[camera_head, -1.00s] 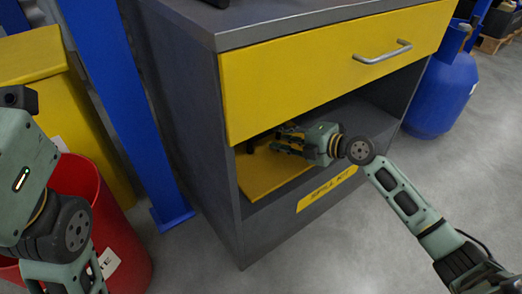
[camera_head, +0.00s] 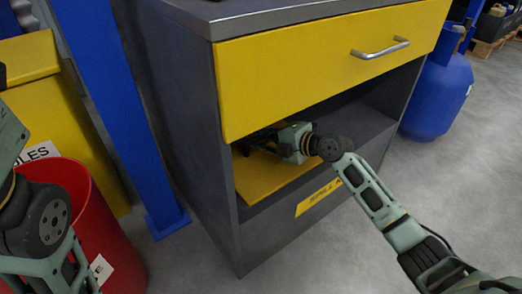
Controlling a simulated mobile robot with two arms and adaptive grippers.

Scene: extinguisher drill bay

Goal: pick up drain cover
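The drain cover appears to be the flat yellow sheet (camera_head: 268,176) lying in the open compartment of the grey cabinet, under the yellow drawer. My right gripper (camera_head: 258,142) reaches into the compartment above the sheet's back left part. Its fingers point left into the shadow under the drawer and are mostly hidden, so I cannot tell if they are open, or if they touch the sheet. Parts of my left arm show at the left edge, but its gripper is out of view.
The grey cabinet (camera_head: 190,120) has a yellow drawer front (camera_head: 310,70) just above my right gripper, and a spill kit label (camera_head: 318,197). A blue post (camera_head: 120,110), yellow box (camera_head: 60,110) and red bin (camera_head: 95,225) stand left. A blue gas cylinder (camera_head: 437,98) stands right. Floor in front is clear.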

